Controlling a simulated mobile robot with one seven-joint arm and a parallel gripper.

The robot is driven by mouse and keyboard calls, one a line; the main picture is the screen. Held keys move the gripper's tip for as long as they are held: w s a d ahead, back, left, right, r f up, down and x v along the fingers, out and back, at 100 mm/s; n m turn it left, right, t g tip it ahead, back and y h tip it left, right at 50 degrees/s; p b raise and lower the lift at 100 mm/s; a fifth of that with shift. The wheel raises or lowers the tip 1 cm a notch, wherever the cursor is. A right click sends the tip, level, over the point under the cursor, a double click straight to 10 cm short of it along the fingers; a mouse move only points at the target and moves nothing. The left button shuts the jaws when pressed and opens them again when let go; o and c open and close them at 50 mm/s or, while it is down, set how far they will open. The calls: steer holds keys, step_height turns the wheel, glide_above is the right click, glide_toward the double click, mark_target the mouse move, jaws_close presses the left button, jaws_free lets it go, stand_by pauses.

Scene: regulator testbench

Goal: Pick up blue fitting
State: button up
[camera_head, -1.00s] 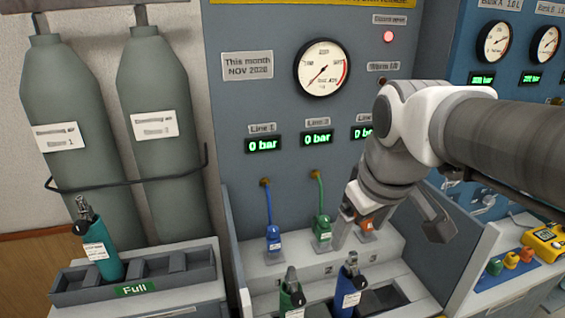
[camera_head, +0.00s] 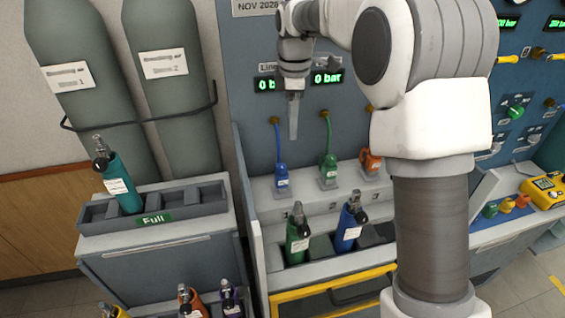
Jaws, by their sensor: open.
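The blue fitting (camera_head: 281,176) hangs on a blue hose and sits in the left holder on the grey ledge of the bench. My gripper (camera_head: 293,132) points down above it and slightly to its right, in front of the panel under the Line displays. It is open and empty, seen edge-on, so the gap between its fingers does not show. It is apart from the fitting. The green fitting (camera_head: 328,168) sits to the right of the blue one, with a green hose.
An orange fitting (camera_head: 371,162) sits further right, near my arm. A green bottle (camera_head: 297,238) and a blue bottle (camera_head: 348,226) stand in the lower rack in front. A teal bottle (camera_head: 120,182) stands in the Full rack (camera_head: 197,209) at left. A yellow rail (camera_head: 335,286) runs along the front.

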step_height(320, 180, down, 4)
steer(key=w+a+n, duration=0.2)
steer(key=w+a, duration=0.1)
glide_toward(281, 176)
steer(key=shift+n+g, duration=0.3)
steer(key=shift+g, duration=0.1)
steer(key=f, duration=0.2)
steer(key=w+f, duration=0.2)
steer(key=f, duration=0.1)
steer(key=shift+w+a+f+p, duration=0.15)
steer(key=shift+w+f+p, duration=0.1)
steer(key=shift+f+p, duration=0.15)
steer(key=shift+s+f+p, duration=0.15)
steer(key=shift+f+p, duration=0.05)
steer(key=shift+f, duration=1.15)
steer(key=shift+s+f+p, duration=0.1)
steer(key=shift+f+p, duration=0.1)
steer(key=shift+f, duration=1.2)
steer(key=shift+c, duration=0.2)
steer(key=shift+r, duration=0.1)
jaws_close()
